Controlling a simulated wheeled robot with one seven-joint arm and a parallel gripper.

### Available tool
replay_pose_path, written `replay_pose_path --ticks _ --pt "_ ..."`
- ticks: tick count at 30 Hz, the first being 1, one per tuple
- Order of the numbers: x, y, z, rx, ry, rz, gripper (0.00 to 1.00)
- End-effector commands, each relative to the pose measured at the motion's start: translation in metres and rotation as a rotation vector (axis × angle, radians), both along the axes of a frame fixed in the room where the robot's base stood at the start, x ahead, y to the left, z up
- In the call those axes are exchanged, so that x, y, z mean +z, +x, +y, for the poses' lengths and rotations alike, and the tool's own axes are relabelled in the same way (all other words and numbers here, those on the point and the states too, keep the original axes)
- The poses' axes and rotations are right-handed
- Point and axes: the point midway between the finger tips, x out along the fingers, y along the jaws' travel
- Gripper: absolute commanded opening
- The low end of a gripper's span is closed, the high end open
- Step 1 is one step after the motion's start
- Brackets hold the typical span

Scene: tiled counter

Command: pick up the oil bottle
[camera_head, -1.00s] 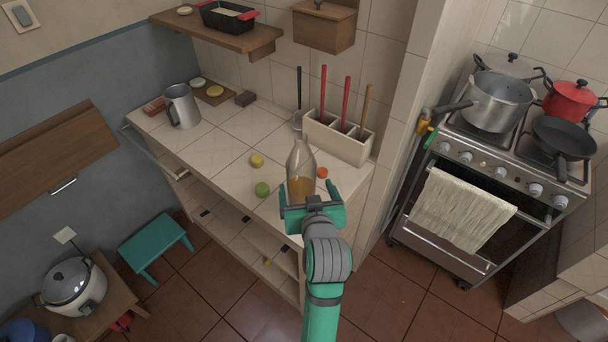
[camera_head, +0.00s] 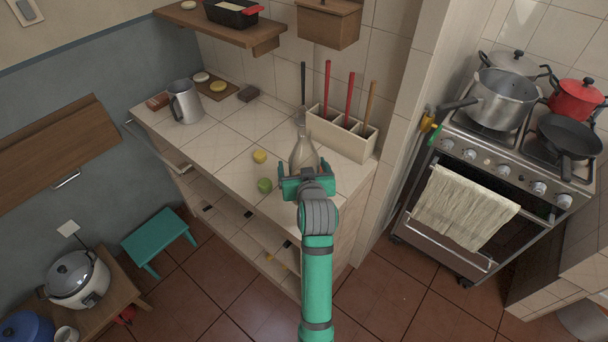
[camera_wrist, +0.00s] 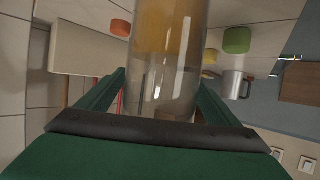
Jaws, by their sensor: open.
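The oil bottle (camera_head: 302,152) is clear glass with amber oil low inside. It stands upright on the tiled counter near its front right. My gripper (camera_head: 306,175) is in front of the bottle and hides its lower part in the head view. In the wrist view the bottle (camera_wrist: 168,60) fills the middle, between the two green fingers of my gripper (camera_wrist: 160,88). The fingers are open on either side of it. I cannot tell whether either finger touches the glass.
A utensil holder (camera_head: 341,134) with several long handles stands close behind the bottle. A metal jug (camera_head: 184,103) stands far left.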

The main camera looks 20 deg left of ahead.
Motion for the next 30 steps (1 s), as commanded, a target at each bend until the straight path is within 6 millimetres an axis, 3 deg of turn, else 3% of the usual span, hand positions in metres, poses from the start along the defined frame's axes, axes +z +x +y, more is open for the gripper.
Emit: replay_pose_path --ticks 8,15,24,30 --pt "-0.001 0.003 0.001 -0.001 0.0 -0.001 0.85" --pt "-0.001 0.002 0.001 0.0 0.0 -0.001 0.3" --pt "0.002 0.002 0.001 0.0 0.001 -0.003 0.3" --pt "0.013 0.003 0.001 0.0 0.0 -0.005 0.3"
